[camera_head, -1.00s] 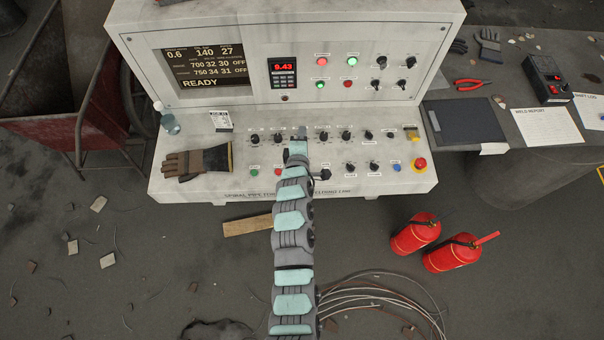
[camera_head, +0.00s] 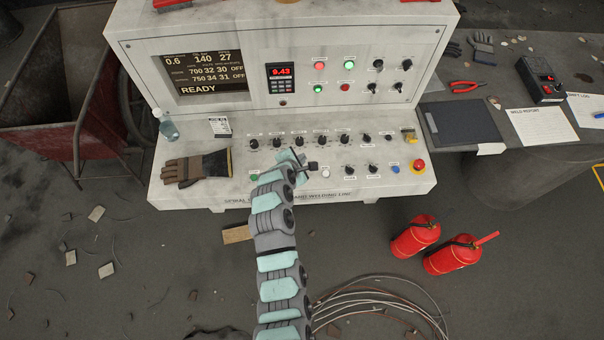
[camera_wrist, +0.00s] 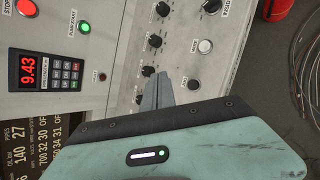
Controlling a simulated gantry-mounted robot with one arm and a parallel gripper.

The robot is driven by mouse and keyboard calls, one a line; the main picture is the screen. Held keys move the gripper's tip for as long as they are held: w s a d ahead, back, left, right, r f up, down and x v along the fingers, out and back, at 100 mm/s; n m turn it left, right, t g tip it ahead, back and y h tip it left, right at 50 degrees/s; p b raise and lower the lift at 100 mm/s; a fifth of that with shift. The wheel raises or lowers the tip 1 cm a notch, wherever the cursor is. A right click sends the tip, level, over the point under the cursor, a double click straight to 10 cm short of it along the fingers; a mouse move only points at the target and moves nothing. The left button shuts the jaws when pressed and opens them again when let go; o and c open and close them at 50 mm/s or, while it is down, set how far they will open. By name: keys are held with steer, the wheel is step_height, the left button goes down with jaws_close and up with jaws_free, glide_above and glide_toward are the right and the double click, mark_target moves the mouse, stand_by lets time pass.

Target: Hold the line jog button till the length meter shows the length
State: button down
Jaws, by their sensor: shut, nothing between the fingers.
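The console desk carries a white push button (camera_head: 326,172), also in the wrist view (camera_wrist: 205,46); its small label is not clearly readable, so I cannot confirm it is the line jog button. The length meter is probably the small keypad unit with a red display (camera_head: 281,72), reading 9.43 in the wrist view (camera_wrist: 29,70). My gripper (camera_wrist: 158,92) is shut and empty, its tips over the console face near the black knobs, apart from the white button. In the head view my wrist hides part of the lower button row.
A row of black knobs (camera_head: 321,140) lies above the buttons. A blue button (camera_head: 395,169) and a red emergency stop (camera_head: 417,167) are at the right. Gloves (camera_head: 197,167) lie at the left of the desk. The main screen (camera_head: 205,74) shows READY.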

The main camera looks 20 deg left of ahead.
step_height(320, 180, down, 7)
steer(key=b, duration=0.5)
steer(key=shift+b, duration=0.35)
steer(key=shift+f, duration=0.85)
steer(key=shift+f, duration=0.15)
stand_by(0.7)
steer(key=shift+f, duration=0.25)
steer(key=shift+f, duration=0.45)
stand_by(4.4)
